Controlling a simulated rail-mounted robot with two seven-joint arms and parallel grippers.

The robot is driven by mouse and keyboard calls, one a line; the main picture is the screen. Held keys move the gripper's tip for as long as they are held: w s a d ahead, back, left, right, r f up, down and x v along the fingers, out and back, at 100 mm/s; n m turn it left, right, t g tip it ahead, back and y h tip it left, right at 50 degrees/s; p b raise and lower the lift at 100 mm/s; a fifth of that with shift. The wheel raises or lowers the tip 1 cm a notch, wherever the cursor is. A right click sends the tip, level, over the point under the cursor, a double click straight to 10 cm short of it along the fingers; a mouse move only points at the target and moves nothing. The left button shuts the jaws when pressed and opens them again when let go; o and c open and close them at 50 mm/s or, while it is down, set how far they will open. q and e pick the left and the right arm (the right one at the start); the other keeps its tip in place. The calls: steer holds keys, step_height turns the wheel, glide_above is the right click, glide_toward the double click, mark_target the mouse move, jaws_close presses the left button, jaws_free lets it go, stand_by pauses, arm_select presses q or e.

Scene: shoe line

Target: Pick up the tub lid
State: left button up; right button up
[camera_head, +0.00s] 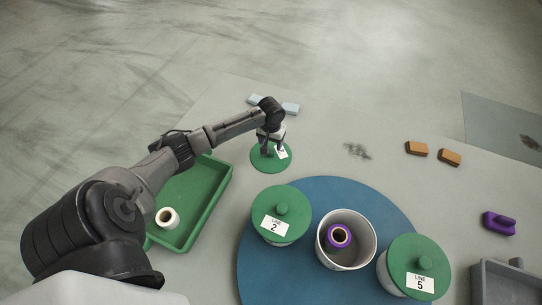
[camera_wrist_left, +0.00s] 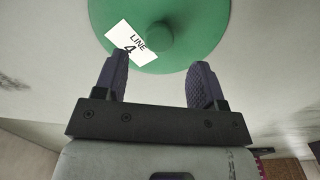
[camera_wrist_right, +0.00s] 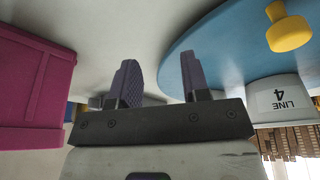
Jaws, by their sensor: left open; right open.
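The loose tub lid (camera_head: 258,161) is a green disc with a knob and a white label, lying flat on the table left of the blue round platform. In the left wrist view the lid (camera_wrist_left: 195,40) reads LINE 4, and its knob lies just beyond the fingertips, roughly between them. My left gripper (camera_head: 271,149) is open right over the lid and hides part of it. An open white tub (camera_head: 333,262) on the platform holds a purple-rimmed roll (camera_head: 339,236). My right gripper (camera_wrist_right: 161,70) is open and empty, outside the head view.
Lidded tubs LINE 2 (camera_head: 293,206) and LINE 5 (camera_head: 418,255) stand on the blue platform (camera_head: 330,188). A green tray (camera_head: 216,186) with a white roll (camera_head: 167,217) lies under my left arm. Orange blocks (camera_head: 417,148) lie right. A magenta bin (camera_wrist_right: 32,85) is beside my right gripper.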

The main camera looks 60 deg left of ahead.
mark_target(271, 151)
arm_select(q)
steer(key=shift+s+d+f+b, duration=0.15)
steer(key=shift+f+b, duration=0.65)
steer(key=shift+f, duration=0.55)
steer(key=shift+s+d+f+b, duration=0.1)
steer(key=shift+f+b, duration=0.7)
steer(key=shift+f, duration=0.55)
arm_select(e)
steer(key=shift+s+d+f, duration=0.1)
steer(key=shift+f, duration=1.55)
arm_select(q)
steer(key=shift+r, duration=0.1)
